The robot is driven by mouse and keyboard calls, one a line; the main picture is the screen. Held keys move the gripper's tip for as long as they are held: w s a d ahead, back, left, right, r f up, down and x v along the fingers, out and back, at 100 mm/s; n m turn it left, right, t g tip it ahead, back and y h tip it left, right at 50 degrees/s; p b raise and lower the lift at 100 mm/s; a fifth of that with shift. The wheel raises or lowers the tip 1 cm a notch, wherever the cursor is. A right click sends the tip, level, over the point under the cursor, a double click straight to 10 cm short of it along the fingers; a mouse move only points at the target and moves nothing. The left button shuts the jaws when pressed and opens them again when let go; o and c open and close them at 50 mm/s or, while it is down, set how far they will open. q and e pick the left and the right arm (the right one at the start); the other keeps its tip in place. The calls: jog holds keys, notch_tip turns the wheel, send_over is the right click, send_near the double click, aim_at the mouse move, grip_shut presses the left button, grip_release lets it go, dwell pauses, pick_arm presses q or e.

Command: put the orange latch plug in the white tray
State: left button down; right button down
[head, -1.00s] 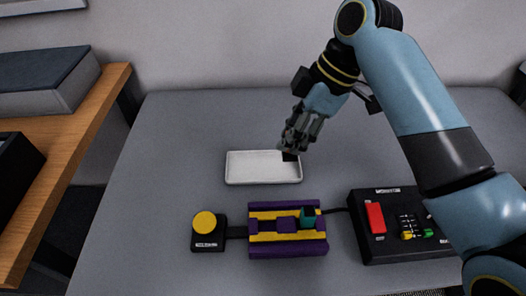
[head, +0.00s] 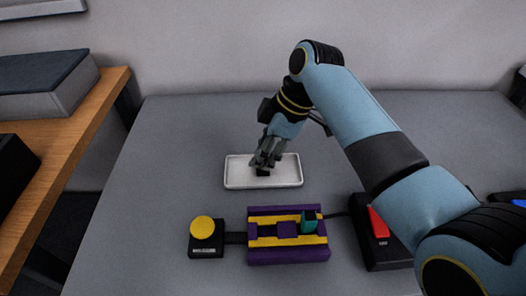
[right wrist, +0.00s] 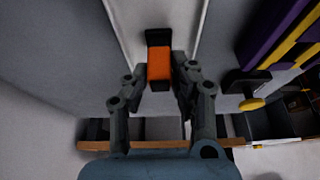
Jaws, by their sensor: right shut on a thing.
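The white tray (head: 285,173) lies on the grey table, shallow and rectangular. My right gripper (head: 265,160) is over the middle of it, pointing down. It is shut on the orange latch plug, which shows in the right wrist view (right wrist: 159,68) as an orange body with a black end, between the two fingers. In the head view only the plug's dark end (head: 262,173) shows under the fingers, within the tray's outline. I cannot tell whether it touches the tray floor. The tray's pale surface (right wrist: 126,18) also shows behind the plug in the wrist view. My left gripper is not in view.
In front of the tray stand a yellow round button on a black box (head: 203,232) and a purple and yellow block (head: 288,256) with a teal piece (head: 309,221). A black box with a red switch (head: 378,222) is partly behind my right arm. The table left of the tray is clear.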

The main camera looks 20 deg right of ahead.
jog(key=c, duration=1.1)
grip_release()
jog(key=shift+f, duration=0.15)
jog(key=p+v, duration=0.1)
jog(key=v, duration=1.1)
jog(key=shift+p, duration=0.3)
